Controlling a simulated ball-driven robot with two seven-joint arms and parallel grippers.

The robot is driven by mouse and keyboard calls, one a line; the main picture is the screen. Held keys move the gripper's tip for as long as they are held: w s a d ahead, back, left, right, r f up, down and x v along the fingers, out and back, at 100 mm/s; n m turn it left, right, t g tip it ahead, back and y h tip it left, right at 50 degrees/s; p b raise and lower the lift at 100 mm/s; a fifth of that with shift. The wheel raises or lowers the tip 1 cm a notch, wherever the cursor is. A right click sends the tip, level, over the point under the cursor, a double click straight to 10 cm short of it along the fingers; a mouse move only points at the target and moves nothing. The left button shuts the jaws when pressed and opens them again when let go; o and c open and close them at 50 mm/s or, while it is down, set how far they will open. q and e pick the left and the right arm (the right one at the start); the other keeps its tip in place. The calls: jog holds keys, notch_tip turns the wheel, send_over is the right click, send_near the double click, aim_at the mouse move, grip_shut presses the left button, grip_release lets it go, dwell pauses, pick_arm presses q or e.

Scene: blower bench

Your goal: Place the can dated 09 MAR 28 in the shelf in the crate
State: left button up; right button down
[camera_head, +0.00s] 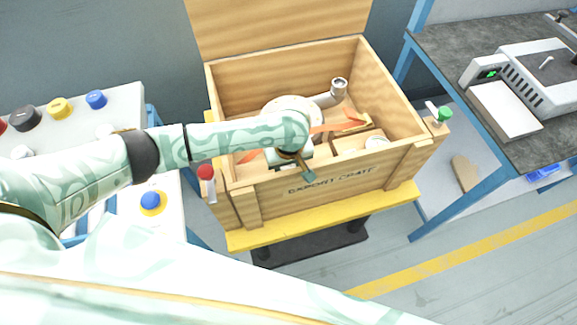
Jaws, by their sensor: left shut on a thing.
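The open wooden crate (345,186), marked EXPORT CRATE, stands in the middle. My left gripper (306,173) is over its front left part, pointing down, near the front wall. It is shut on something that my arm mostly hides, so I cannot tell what. A pale round can-like top (376,143) shows in a wooden compartment (345,141) at the crate's front right. No date is readable. A pale tube with a metal end (339,88) and a pale round part (285,106) lie farther back. My right gripper is not in view.
Orange strips (349,119) cross the crate's inside. The crate rests on a yellow-edged stand (330,222). A red-capped marker (206,179) and a green-capped thing (439,116) are at its sides. Benches stand left (125,100) and right (450,47).

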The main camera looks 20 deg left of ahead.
pick_arm(q)
jog(key=shift+w+f, duration=0.1)
jog(key=shift+f, duration=0.05)
jog(key=o, duration=1)
jog(key=shift+f, duration=0.2)
jog(key=shift+c, duration=0.2)
jog(key=shift+r, duration=0.25)
notch_tip(320, 180, up, 12)
jog(key=s+p, duration=0.1)
jog(key=p, duration=0.6)
jog(key=shift+s+d+p, duration=0.2)
jog(key=shift+d+p, duration=0.1)
jog(key=shift+d, duration=0.15)
jog(key=shift+f, duration=0.1)
